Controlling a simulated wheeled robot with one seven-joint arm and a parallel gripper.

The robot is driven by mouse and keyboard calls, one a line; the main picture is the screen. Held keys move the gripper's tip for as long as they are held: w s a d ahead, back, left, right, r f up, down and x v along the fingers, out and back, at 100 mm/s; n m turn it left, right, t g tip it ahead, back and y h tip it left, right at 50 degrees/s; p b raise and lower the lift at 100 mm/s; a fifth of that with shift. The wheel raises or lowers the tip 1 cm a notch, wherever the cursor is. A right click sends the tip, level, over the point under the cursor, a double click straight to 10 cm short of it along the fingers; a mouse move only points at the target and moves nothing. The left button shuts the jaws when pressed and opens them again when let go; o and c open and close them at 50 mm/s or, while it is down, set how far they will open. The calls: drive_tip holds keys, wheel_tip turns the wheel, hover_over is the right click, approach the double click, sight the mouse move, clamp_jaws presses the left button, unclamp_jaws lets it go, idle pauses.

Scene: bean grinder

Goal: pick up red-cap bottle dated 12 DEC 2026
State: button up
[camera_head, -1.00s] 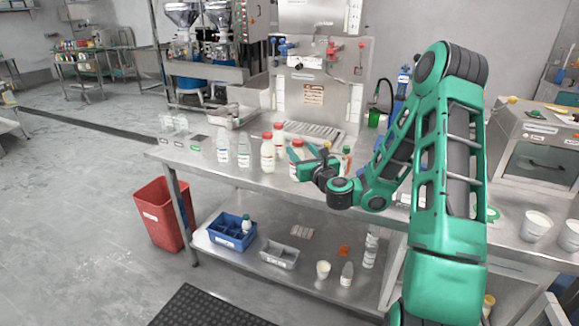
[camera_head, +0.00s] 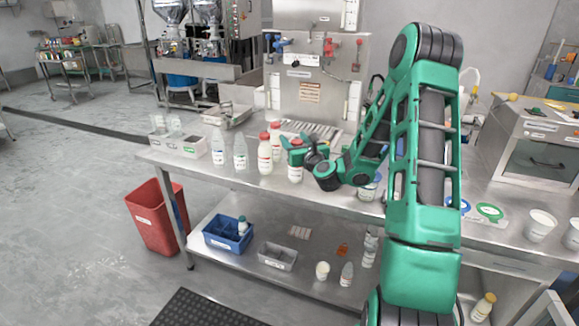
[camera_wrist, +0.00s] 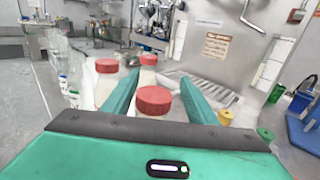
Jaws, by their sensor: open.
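Three red-cap bottles of pale contents stand upright on the steel table: a left one (camera_head: 265,155), one behind it (camera_head: 275,140) and a right one (camera_head: 295,172). My gripper (camera_head: 291,149) is open at the right bottle, partly covering its upper part. In the wrist view, the nearest red cap (camera_wrist: 153,101) lies between my two open fingers (camera_wrist: 158,84), close to the palm. The other two caps, left (camera_wrist: 107,66) and rear (camera_wrist: 149,60), show beyond, outside or past the fingers. The label dates are too small to read or hidden.
White-cap bottles (camera_head: 240,155) stand left of the red-cap ones. A steel machine (camera_head: 310,85) with a drip grate is behind. Cups (camera_head: 540,226) stand at the right. A blue bin (camera_head: 228,236) sits on the lower shelf; a red bin (camera_head: 155,220) is on the floor.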

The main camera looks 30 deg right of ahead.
drive_tip(key=shift+w+a, duration=0.1)
drive_tip(key=shift+a, duration=0.2)
drive_tip(key=shift+c, duration=1.2)
drive_tip(key=shift+a, duration=0.1)
clamp_jaws()
drive_tip(key=shift+r, duration=0.1)
